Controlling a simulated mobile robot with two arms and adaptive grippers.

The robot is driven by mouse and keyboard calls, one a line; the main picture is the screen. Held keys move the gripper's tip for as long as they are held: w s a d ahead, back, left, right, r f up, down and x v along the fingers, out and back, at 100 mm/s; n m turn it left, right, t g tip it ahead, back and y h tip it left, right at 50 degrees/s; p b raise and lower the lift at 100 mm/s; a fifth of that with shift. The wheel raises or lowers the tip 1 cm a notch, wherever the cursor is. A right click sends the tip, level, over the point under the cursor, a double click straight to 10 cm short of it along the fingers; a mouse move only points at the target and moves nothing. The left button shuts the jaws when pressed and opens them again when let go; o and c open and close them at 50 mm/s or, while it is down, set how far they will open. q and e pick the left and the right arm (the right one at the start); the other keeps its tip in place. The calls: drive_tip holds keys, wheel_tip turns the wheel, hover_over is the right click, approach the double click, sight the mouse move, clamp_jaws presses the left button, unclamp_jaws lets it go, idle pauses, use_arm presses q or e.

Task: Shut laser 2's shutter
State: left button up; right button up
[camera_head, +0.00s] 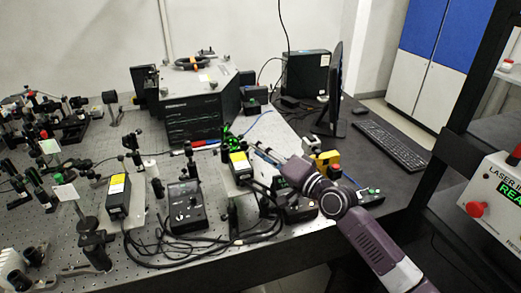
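Two black laser boxes with yellow labels stand on the optical bench (60,160): one at the left (118,196) and one near the middle (241,167). I cannot read which is laser 2, and no shutter can be made out clearly. Green light glows on small parts (229,136) just behind the middle laser box. My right arm reaches in from the lower right. Its gripper (257,148) is beside the middle laser box, on its right. The fingers are too small to tell whether they are open or touching anything. My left gripper is not in view.
A black control box (186,207) and cables lie between the laser boxes. A large spectrometer housing (193,115) stands behind. A yellow box with a red button (329,163), monitor (335,90) and keyboard (391,145) are right. A white laser interlock box (499,198) is far right.

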sight(245, 154)
clamp_jaws()
drive_tip(key=a+r+n+h+p, duration=0.1)
drive_tip(key=n+p, duration=0.1)
drive_tip(key=p, duration=0.3)
drive_tip(key=a+r+n+g+h+p, duration=0.1)
drive_tip(key=n+p, duration=0.2)
drive_tip(key=p, duration=0.2)
drive_tip(key=s+a+r+n+h+p, duration=0.1)
drive_tip(key=n+p, duration=0.1)
drive_tip(key=p, duration=0.3)
drive_tip(key=shift+a+r+n+h, duration=0.1)
drive_tip(key=shift+a+n+h, duration=0.05)
drive_tip(key=shift+n+h, duration=0.2)
drive_tip(key=shift+s+a+n+h+p, duration=0.25)
drive_tip(key=shift+a+n+h+p, duration=0.35)
drive_tip(key=shift+n+p, duration=0.5)
drive_tip(key=shift+d+g, duration=0.1)
drive_tip(key=shift+g, duration=0.2)
drive_tip(key=shift+f, duration=0.2)
